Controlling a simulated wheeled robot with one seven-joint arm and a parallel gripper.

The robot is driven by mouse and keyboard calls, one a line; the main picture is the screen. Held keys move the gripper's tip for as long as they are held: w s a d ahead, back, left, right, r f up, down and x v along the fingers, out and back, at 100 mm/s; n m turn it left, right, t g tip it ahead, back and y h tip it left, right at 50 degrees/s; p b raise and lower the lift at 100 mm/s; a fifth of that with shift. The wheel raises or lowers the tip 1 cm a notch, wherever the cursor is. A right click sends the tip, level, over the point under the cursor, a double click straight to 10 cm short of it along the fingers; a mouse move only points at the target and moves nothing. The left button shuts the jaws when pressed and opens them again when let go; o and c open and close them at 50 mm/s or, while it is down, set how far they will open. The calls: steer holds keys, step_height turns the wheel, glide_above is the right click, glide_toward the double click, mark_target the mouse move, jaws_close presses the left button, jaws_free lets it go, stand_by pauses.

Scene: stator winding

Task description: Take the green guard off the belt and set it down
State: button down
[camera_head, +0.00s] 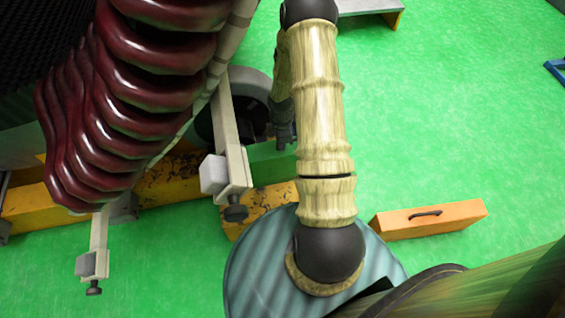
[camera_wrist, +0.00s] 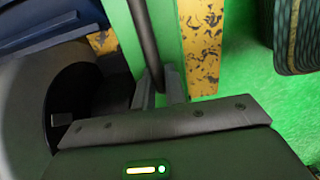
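The green guard (camera_head: 270,163) is a green block among the worn yellow beams, left of my forearm in the head view. The wrist view shows its green face (camera_wrist: 172,35) with a dark bar handle (camera_wrist: 146,38) along it. My gripper (camera_wrist: 161,84) has its two fingers close together, one on each side of the handle's near end, with little gap showing. In the head view my gripper (camera_head: 286,137) is a dark shape just above the guard, partly behind my arm. The belt cannot be made out in either view.
Worn yellow beams (camera_head: 170,183) run beside the guard. A large dark red coil winding (camera_head: 120,110) and pale clamp arms (camera_head: 231,140) stand close on the left. An orange box with a handle (camera_head: 430,220) lies on the green floor. The floor at right is mostly clear.

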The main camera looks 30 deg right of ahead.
steer(key=shift+r, duration=0.15)
step_height(320, 180, up, 28)
steer(key=p, duration=1)
steer(key=shift+w, duration=0.1)
stand_by(0.3)
